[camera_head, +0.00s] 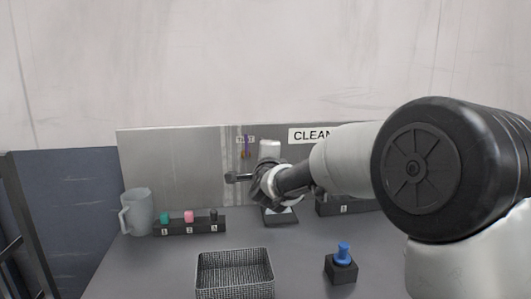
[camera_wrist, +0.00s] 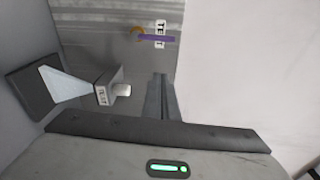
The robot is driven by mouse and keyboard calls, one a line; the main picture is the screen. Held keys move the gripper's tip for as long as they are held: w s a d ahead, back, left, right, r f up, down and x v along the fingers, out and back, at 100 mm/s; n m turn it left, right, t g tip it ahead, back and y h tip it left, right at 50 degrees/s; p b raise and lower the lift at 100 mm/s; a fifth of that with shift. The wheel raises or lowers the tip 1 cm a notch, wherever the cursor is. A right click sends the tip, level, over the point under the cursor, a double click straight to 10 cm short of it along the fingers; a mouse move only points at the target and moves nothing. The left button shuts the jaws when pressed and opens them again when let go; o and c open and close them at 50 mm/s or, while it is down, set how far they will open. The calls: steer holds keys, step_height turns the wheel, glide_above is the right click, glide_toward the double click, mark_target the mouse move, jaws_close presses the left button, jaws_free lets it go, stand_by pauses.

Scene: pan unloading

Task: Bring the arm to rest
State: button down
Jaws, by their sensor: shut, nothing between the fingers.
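My arm reaches in from the right of the head view and ends above the middle of the table. My gripper (camera_head: 231,178) points left there, in front of the metal back panel (camera_head: 170,165). In the wrist view, my gripper's fingers (camera_wrist: 161,98) are together and hold nothing. They appear to be in free air, apart from the table and its objects.
A wire basket (camera_head: 235,270) stands at the front; a grey pitcher (camera_head: 137,212) and a numbered rack (camera_head: 189,228) are at left. A blue-topped piece sits in a black block (camera_head: 341,270) at right. A purple strip (camera_wrist: 157,38) hangs on the panel.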

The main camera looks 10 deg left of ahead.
steer(key=s+d+f+n+g+h, duration=0.1)
steer(key=s+d+f+n+g, duration=0.45)
steer(key=s, duration=0.85)
steer(key=s+d+f+n+g+h, duration=0.15)
steer(key=s+d+n, duration=0.45)
steer(key=s+d, duration=0.65)
steer(key=s+d+f+n+g+h, duration=0.1)
steer(key=s+d+f+n+g, duration=0.4)
steer(key=s, duration=1.1)
step_height(320, 180, up, 22)
steer(key=p, duration=2.2)
steer(key=shift+s+d, duration=0.25)
steer(key=shift+s, duration=0.15)
